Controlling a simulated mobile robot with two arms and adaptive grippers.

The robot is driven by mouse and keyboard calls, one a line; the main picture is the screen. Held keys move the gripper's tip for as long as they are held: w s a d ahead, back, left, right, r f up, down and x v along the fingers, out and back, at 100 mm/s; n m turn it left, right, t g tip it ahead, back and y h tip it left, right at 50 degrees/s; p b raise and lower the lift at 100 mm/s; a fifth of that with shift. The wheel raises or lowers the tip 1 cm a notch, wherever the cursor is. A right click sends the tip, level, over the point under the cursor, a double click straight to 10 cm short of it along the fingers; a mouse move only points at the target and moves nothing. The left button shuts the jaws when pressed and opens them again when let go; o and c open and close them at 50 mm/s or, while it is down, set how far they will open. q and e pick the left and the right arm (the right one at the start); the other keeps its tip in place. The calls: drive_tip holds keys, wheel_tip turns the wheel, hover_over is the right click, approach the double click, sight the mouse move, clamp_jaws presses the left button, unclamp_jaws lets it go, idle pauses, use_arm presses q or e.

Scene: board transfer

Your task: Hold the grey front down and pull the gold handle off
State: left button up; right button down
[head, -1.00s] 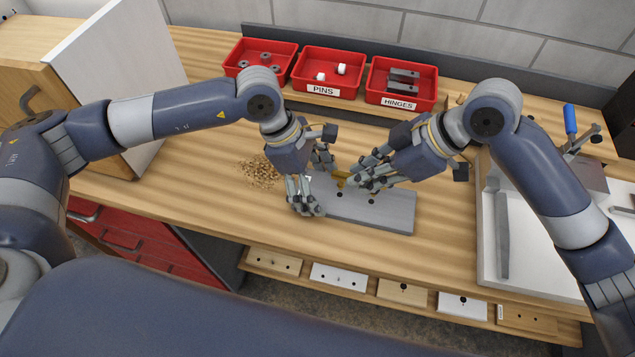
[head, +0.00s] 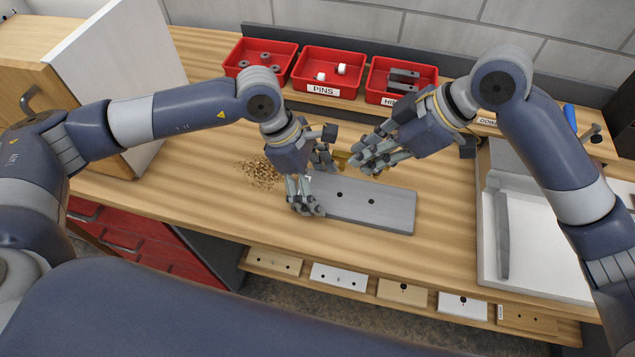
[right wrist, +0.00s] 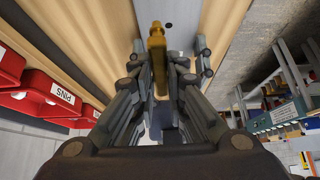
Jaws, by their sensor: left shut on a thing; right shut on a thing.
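The grey front (head: 385,208) lies flat on the bench with two dark holes showing. My left gripper (head: 314,188) is shut on its left end. My right gripper (head: 352,166) is shut on the gold handle (head: 341,158), just above and behind the front's far edge. The gold handle also shows between the fingers in the right wrist view (right wrist: 157,60), with the grey front (right wrist: 178,14) beyond it. The handle looks apart from the front. The fingers hide part of the handle and the front's left end.
Red bins of pins (head: 327,78) and hinges (head: 402,86) stand at the back. Wood shavings (head: 260,172) lie left of my left gripper. A white tray (head: 540,262) is at the right. Sample fronts (head: 404,292) line a low shelf in front.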

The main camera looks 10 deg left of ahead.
drive_tip(key=w+a, duration=0.2)
drive_tip(key=w, duration=0.8)
drive_tip(key=shift+w+a, duration=0.3)
drive_tip(key=shift+a, duration=0.05)
drive_tip(key=shift+f, duration=0.1)
drive_tip(key=shift+f, duration=3.85)
drive_tip(key=c, duration=1.5)
unclamp_jaws()
drive_tip(key=shift+c, duration=0.2)
drive_tip(key=shift+r, duration=0.1)
